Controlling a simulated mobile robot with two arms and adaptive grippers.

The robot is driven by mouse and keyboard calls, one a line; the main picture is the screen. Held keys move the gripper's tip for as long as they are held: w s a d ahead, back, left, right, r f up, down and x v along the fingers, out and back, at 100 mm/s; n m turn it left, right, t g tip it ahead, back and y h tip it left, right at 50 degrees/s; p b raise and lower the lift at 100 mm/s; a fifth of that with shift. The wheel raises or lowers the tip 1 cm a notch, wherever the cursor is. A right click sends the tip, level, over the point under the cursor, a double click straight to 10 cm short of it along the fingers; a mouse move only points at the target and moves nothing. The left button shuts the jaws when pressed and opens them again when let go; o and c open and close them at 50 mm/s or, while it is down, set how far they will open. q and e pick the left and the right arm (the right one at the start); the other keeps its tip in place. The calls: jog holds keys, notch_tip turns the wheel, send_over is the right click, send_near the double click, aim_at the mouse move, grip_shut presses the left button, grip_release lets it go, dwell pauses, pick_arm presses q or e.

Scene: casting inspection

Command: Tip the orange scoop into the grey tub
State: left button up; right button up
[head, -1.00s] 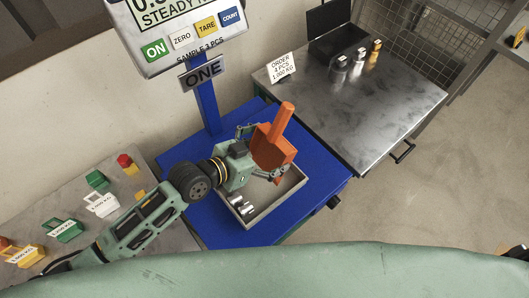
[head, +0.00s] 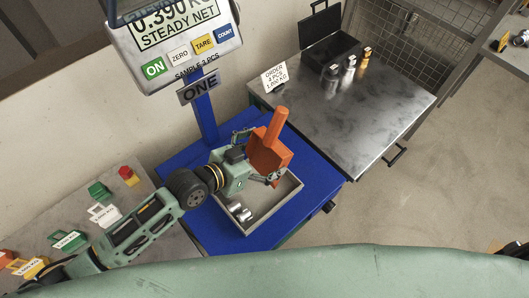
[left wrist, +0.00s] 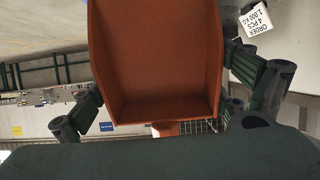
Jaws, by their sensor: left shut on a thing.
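My left gripper (head: 258,158) is shut on the orange scoop (head: 264,155) and holds it above the grey tub (head: 288,200), near its far side. The scoop is steeply tilted with its handle pointing up. In the left wrist view, the scoop (left wrist: 160,60) fills the middle between my fingers, and the part of its inside that shows is empty. A few small silvery parts (head: 240,212) lie in the tub's near left corner. The tub sits on a blue scale platform (head: 318,178). My right gripper is not in view.
The scale display (head: 170,25) reads 0.390 and "STEADY NET". A metal table (head: 350,125) at the right holds an open black case (head: 325,55), weights (head: 348,68) and an order card (head: 273,76). Coloured blocks (head: 70,240) stand on the left bench.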

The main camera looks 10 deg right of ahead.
aim_at(268, 157)
pick_arm(q)
notch_tip(268, 157, down, 3)
jog(key=b, duration=0.2)
jog(key=shift+b, duration=0.3)
notch_tip(268, 157, up, 3)
jog(key=p, duration=0.3)
jog(key=shift+r, duration=0.2)
notch_tip(268, 157, down, 4)
jog(key=shift+r+b, duration=0.15)
jog(key=shift+b, duration=1.05)
jog(key=shift+w+r, duration=0.1)
jog(key=shift+r, duration=0.05)
